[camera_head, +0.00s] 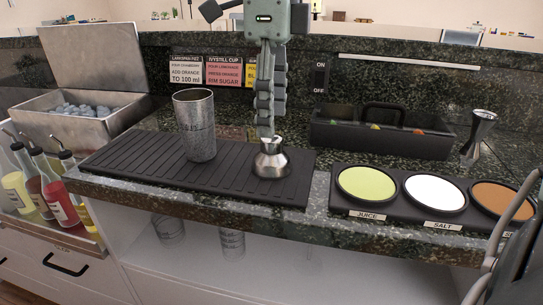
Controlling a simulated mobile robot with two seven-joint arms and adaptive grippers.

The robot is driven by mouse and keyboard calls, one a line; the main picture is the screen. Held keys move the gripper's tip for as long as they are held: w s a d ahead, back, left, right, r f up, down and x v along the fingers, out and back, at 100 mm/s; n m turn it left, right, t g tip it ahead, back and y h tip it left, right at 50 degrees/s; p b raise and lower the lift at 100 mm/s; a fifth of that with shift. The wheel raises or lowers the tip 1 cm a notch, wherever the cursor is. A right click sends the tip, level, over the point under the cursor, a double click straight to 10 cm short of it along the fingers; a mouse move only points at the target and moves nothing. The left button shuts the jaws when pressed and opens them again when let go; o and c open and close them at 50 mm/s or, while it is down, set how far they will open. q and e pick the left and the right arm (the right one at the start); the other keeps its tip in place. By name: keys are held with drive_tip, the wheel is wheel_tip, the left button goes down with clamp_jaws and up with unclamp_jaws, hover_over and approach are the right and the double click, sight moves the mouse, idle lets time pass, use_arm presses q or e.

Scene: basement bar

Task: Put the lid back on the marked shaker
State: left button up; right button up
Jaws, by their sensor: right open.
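A tall, lidless metal shaker (196,127) with a speckled surface stands upright on the black ribbed bar mat (125,157). A shiny metal lid (271,165) with a narrow top sits on the mat, right of the shaker and apart from it. My right gripper (266,134) points straight down over the lid and is open. Its fingertips are at the lid's narrow top; seen edge-on, I cannot tell whether they touch it.
A black caddy (335,136) stands behind at right, with a metal jigger (478,138) beside it. A black tray (350,209) with green, white and brown dishes lies at front right. An ice bin (35,122) and bottles (60,203) are left. The mat between shaker and lid is clear.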

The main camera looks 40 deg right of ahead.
drive_tip(key=shift+f, duration=0.45)
drive_tip(key=f, duration=0.4)
drive_tip(key=shift+w+d, duration=0.15)
drive_tip(key=shift+w, duration=0.15)
drive_tip(key=shift+f, duration=0.1)
drive_tip(key=c, duration=1.3)
wheel_tip(320, 180, up, 9)
drive_tip(key=shift+r, duration=0.5)
use_arm(q)
drive_tip(key=shift+s+f, duration=0.2)
drive_tip(key=shift+f, duration=0.4)
